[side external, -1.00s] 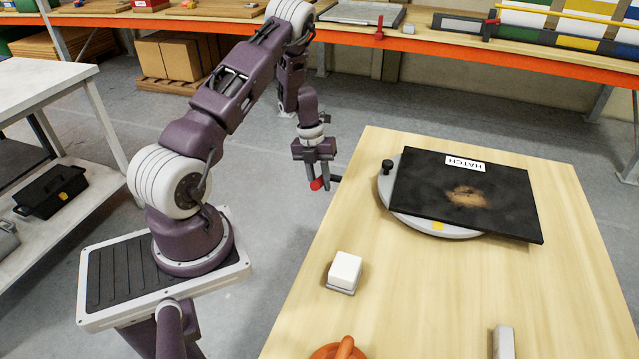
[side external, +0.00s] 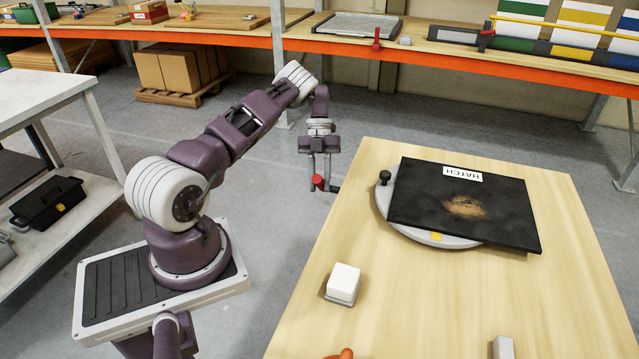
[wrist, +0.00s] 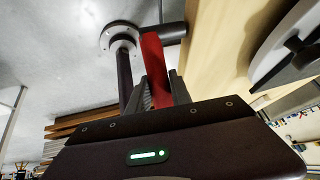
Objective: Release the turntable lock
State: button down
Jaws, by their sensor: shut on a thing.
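My gripper (side external: 320,176) is beyond the left edge of the wooden table and shut on a red handle (side external: 317,182). In the wrist view the red handle (wrist: 155,65) lies between the fingers (wrist: 160,95), and a dark bar with a round flange (wrist: 120,38) is beside it. The dark bar runs toward the table edge. The grey round turntable (side external: 408,228) lies on the table, partly hidden under a dark tilted-looking panel labelled HATCH (side external: 465,208). A black knob (side external: 385,176) stands at the turntable's left rim, and a yellow mark (side external: 436,237) is on its front.
A white block (side external: 343,282) on a grey base stands on the table's left side. An orange item (side external: 345,353) and a grey block (side external: 503,347) are at the front edge. A shelf with an orange beam (side external: 430,47) runs behind. The table middle is clear.

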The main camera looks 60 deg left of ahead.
dwell(0.3)
jog(key=c, duration=1.2)
grip_release()
jog(key=shift+o, duration=0.2)
jog(key=v, duration=0.5)
jog(key=shift+a, duration=0.1)
notch_tip(320, 180, up, 7)
